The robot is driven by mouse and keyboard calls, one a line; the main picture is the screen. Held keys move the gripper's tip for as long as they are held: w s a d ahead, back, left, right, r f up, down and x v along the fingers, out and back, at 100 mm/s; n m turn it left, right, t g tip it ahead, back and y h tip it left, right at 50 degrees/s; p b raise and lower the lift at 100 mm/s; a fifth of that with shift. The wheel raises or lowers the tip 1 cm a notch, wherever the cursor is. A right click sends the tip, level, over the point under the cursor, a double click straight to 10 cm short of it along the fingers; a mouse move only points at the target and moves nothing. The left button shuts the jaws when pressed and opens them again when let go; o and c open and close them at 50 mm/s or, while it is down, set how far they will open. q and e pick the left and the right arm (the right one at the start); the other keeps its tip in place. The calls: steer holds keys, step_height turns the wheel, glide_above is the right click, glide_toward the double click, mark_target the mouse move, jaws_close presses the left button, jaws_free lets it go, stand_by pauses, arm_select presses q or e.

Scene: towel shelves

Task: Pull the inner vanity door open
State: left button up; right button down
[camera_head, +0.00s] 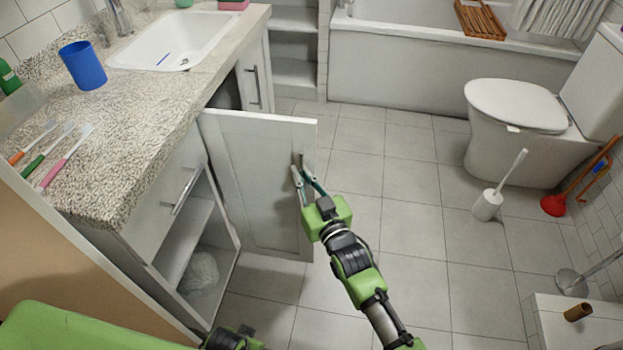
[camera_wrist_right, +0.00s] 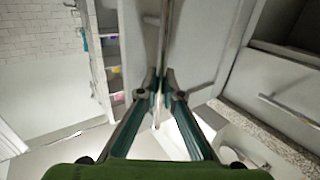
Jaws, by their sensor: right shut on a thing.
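A white panelled vanity door (camera_head: 255,190) stands swung out from the vanity front, its free edge over the floor. My right gripper (camera_head: 304,182) is at the handle near that free edge. In the right wrist view its fingers (camera_wrist_right: 160,85) are shut around the slim metal handle bar (camera_wrist_right: 163,45). The open cupboard (camera_head: 190,245) shows a shelf and a pale bundle low inside. My left gripper's fingers do not show in either view.
Another vanity door (camera_head: 252,75) with a vertical handle is farther back, beside a dark opening. The stone counter (camera_head: 135,125) carries a blue cup (camera_head: 83,66) and toothbrushes. Tiled floor (camera_head: 400,215) is clear to the right, up to the toilet (camera_head: 520,115) and brush (camera_head: 488,205).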

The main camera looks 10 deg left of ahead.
steer(key=shift+d+r, duration=0.1)
stand_by(0.3)
steer(key=c, duration=2.2)
jaws_free()
steer(key=shift+s, duration=0.2)
steer(key=v, duration=1.1)
steer(key=shift+s+d, duration=0.25)
steer(key=shift+s, duration=0.1)
